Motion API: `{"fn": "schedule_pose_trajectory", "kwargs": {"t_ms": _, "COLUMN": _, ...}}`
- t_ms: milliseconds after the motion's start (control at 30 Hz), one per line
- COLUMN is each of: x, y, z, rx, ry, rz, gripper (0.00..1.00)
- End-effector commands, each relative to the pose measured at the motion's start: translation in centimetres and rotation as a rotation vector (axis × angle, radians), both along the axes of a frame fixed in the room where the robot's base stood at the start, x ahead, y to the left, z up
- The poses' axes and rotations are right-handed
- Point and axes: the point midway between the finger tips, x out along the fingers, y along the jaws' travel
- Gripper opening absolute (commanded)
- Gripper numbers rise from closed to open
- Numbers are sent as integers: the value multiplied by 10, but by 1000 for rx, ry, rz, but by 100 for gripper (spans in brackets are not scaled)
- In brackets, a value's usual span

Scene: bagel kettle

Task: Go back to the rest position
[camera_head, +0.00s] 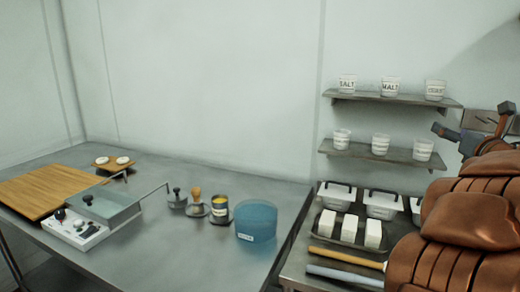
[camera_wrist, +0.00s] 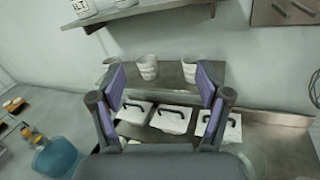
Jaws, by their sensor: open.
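My gripper (camera_wrist: 160,80) is open and empty in the wrist view. Its two purple-padded fingers stand wide apart, with nothing between them but the view of the shelf and lidded bins behind. In the head view, part of my arm fills the right side, in front of the right end of the shelves. The gripper's fingertips are hard to make out there.
Two wall shelves (camera_head: 395,99) hold labelled cups. Below them are white lidded bins (camera_head: 337,196), white blocks (camera_head: 349,229) and a yellow-handled tool (camera_head: 345,257). The left table (camera_head: 185,250) holds a blue tub (camera_head: 256,220), small tools and a wooden board (camera_head: 45,190).

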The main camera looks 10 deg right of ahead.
Motion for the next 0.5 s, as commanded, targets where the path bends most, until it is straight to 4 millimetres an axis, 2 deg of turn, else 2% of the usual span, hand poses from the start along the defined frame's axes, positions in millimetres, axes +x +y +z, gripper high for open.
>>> {"fn": "schedule_pose_trajectory", "kwargs": {"t_ms": 267, "x": 9, "y": 2, "z": -3, "rx": 266, "ry": -124, "rz": -150, "gripper": 76}}
{"fn": "schedule_pose_trajectory", "kwargs": {"t_ms": 367, "x": 8, "y": 4, "z": -14, "rx": 427, "ry": -189, "rz": -231, "gripper": 76}}
{"fn": "schedule_pose_trajectory", "kwargs": {"t_ms": 500, "x": 3, "y": 12, "z": -39, "rx": 671, "ry": -276, "rz": -343, "gripper": 76}}
